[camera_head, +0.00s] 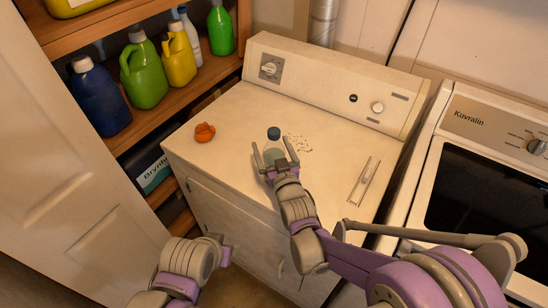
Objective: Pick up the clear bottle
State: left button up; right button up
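The clear bottle (274,148) with a dark blue cap stands upright on the top of the white machine (235,120). My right gripper (274,153) reaches it from the front, with one finger on each side of the bottle. The fingers look spread, with a small gap to the bottle; its lower part is hidden by the gripper. My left gripper (222,247) is low in front of the machine, away from the bottle, and its fingers are not clearly visible.
An orange crumpled item (204,132) lies left of the bottle. Dark specks (299,143) lie just behind it to the right. A control panel (335,85) rises at the back. Shelves with a green jug (143,72) and other bottles stand left; a second machine (480,190) is right.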

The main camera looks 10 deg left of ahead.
jog(key=shift+w+a, duration=0.1)
jog(key=shift+c, duration=0.7)
grip_shut()
